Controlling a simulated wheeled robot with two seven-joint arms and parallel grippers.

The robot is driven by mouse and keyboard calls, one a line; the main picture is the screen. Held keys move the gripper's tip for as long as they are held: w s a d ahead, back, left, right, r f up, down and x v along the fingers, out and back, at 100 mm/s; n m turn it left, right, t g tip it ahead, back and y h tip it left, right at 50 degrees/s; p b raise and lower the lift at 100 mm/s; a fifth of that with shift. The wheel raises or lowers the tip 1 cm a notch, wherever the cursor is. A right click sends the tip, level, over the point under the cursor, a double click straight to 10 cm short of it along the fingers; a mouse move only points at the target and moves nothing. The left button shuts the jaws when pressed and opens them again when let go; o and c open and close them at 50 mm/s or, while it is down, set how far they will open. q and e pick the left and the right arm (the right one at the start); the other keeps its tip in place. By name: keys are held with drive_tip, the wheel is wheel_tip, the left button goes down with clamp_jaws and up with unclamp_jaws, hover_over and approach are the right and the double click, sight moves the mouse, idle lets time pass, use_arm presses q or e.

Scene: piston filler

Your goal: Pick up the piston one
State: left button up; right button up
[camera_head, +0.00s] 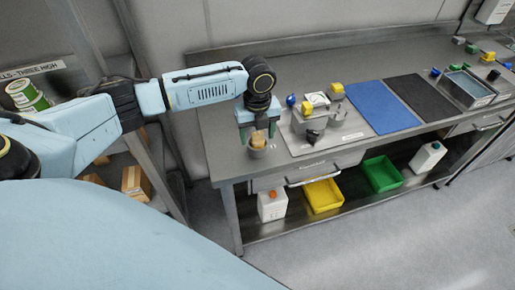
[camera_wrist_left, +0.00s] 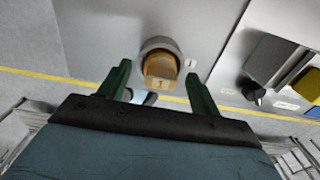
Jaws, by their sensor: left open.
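Piston one (camera_wrist_left: 160,67) is a tan-orange block marked "1" in the left wrist view. It sits in a round grey holder (camera_wrist_left: 151,43) on the steel bench. In the head view, the piston (camera_head: 257,139) shows at the bench's left front corner, with the grey holder (camera_head: 258,153) below it. My left gripper (camera_head: 256,131) points down over it. Its green fingers are open, one on each side of the piston, with visible gaps in the left wrist view. I cannot tell how far the fingertips reach down beside it. My right gripper is not in view.
A grey filler machine (camera_head: 314,118) with blue and yellow parts stands on a plate just right of the holder. A blue mat (camera_head: 383,107) and a black mat (camera_head: 419,96) lie further right. Yellow (camera_head: 323,196) and green (camera_head: 382,174) trays sit on the lower shelf.

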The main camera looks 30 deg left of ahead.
use_arm(q)
drive_tip(key=c, duration=1.3)
drive_tip(key=shift+r, duration=0.1)
